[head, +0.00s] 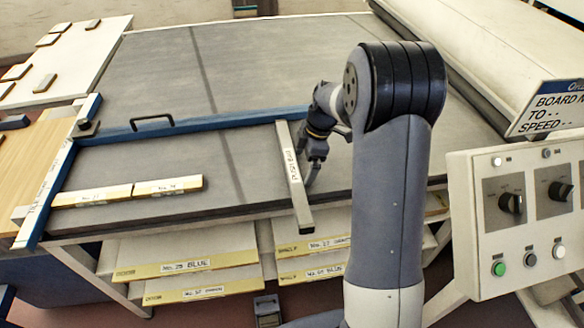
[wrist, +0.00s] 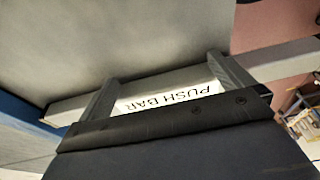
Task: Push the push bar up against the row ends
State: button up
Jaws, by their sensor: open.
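The push bar (head: 296,180), a long grey bar with a white label, lies across the grey table and reaches its front edge. Its far end is close to the blue rail (head: 225,122). The row of pale, labelled strips (head: 128,191) lies to the left, with clear table between its right end and the bar. My gripper (head: 316,150) is at the bar's right side. In the wrist view the open fingers (wrist: 165,88) are spread along the push bar (wrist: 178,97), with its label between them. I cannot tell whether they touch it. The row is out of the wrist view.
A blue rail with a black handle (head: 152,122) crosses the table behind the row, and a blue side rail (head: 47,195) stands at its left end. A control panel (head: 525,215) is at right. Labelled boards (head: 185,265) sit on shelves below.

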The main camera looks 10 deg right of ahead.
aim_at(229, 181)
jog(key=shift+a+b, duration=0.5)
jog(key=shift+a, duration=9.55)
